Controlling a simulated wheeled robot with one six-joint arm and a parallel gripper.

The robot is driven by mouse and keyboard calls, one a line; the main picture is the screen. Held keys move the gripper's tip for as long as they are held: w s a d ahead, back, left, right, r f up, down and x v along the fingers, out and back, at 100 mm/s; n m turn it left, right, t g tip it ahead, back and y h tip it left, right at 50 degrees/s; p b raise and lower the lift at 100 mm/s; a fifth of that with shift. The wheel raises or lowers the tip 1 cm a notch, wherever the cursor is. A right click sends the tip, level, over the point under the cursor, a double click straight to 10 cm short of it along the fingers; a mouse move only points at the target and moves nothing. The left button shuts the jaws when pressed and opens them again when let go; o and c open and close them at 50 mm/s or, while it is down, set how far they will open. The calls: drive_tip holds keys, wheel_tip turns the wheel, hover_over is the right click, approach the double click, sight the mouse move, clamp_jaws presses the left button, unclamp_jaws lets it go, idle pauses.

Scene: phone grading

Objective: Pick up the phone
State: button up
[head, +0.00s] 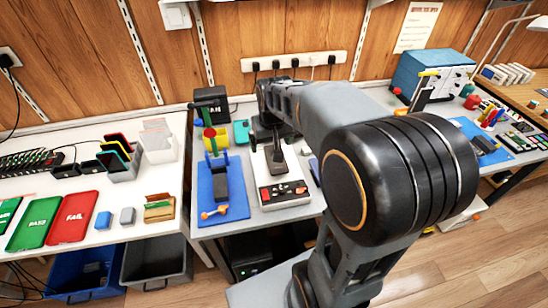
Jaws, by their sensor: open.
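My arm reaches across the middle bench in the head view. My gripper (266,142) points down over the white-topped test unit at the back of that bench. Its jaws look apart, though they are small and dark here. A dark, upright piece (278,168) stands on the unit just below the gripper; I cannot tell whether it is a phone or part of a stand. No phone is clearly seen between the fingers. Dark phone-like slabs with coloured edges (116,148) stand in a grey holder on the left table. My arm hides the bench to the right.
Left table (75,180) holds a green PASS mat (38,222), a red FAIL mat (72,217) and small blocks. A blue mat (222,188) with a clamp fixture lies left of the gripper. Blue bin (85,285) and grey bin (155,265) sit below. Blue box (425,72) stands back right.

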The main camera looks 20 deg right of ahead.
drive_tip(key=shift+o, duration=0.4)
drive_tip(key=w+d+f+g, duration=0.1)
drive_tip(key=w+d+f, duration=0.3)
drive_tip(key=w, duration=0.3)
drive_tip(key=shift+w+d+m, duration=0.3)
drive_tip(key=shift+d+m, duration=0.1)
drive_tip(key=shift+d, duration=0.25)
drive_tip(key=f, duration=0.2)
drive_tip(key=w+f, duration=0.1)
drive_tip(key=f, duration=0.2)
drive_tip(key=d+f, duration=0.1)
drive_tip(key=f, duration=0.1)
drive_tip(key=shift+w+f+p, duration=0.3)
drive_tip(key=shift+w+f, duration=0.05)
drive_tip(key=shift+f, duration=0.05)
drive_tip(key=shift+w+f+p, duration=0.2)
drive_tip(key=shift+f+p, duration=0.05)
drive_tip(key=shift+f, duration=1.45)
drive_tip(key=shift+w+f+p, duration=0.15)
drive_tip(key=shift+f+p, duration=0.1)
drive_tip(key=shift+f, duration=1.4)
drive_tip(key=c, duration=1.1)
drive_tip(key=shift+r, duration=0.1)
